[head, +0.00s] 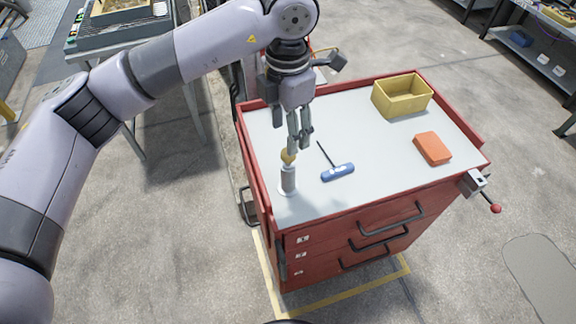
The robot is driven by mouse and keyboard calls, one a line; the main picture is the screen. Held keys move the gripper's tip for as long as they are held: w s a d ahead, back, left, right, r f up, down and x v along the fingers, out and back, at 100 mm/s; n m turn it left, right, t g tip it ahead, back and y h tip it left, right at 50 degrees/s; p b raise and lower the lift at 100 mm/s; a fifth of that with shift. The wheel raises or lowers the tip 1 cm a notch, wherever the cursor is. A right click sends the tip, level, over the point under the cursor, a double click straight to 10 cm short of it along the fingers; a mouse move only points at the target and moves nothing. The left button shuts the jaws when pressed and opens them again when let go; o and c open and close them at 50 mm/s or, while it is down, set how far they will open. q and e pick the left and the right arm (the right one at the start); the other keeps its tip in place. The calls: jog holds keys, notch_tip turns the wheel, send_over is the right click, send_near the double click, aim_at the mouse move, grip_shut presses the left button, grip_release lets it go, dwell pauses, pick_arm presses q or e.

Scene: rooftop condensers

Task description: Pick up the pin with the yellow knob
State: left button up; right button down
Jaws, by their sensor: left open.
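The pin with the yellow knob (288,157) stands upright on the left part of the red cart's pale top. Its yellow knob sits on a grey cylinder (288,180) with a pale round base. My left gripper (300,143) points down just above and slightly right of the knob. Its fingers are open and hold nothing. The fingertips overlap the knob's edge in the picture, and I cannot tell whether they touch it. My right gripper is not in view.
A blue-handled T-shaped tool (338,172) lies right of the pin. An orange block (432,148) and a yellow open box (402,96) are further right on the red cart (380,205). A vise-like clamp with a red knob (475,182) is on the cart's right edge.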

aim_at(288, 157)
pick_arm(q)
notch_tip(288, 157, down, 3)
jog(key=shift+f+p, duration=0.1)
jog(key=shift+p, duration=0.2)
jog(key=shift+s+f+p, duration=0.1)
jog(key=shift+f+p, duration=0.35)
jog(key=shift+f, duration=0.05)
notch_tip(288, 157, down, 4)
jog(key=shift+r+p, duration=0.2)
jog(key=shift+p, duration=0.55)
jog(key=shift+f, duration=0.35)
jog(key=shift+c, duration=0.4)
grip_shut()
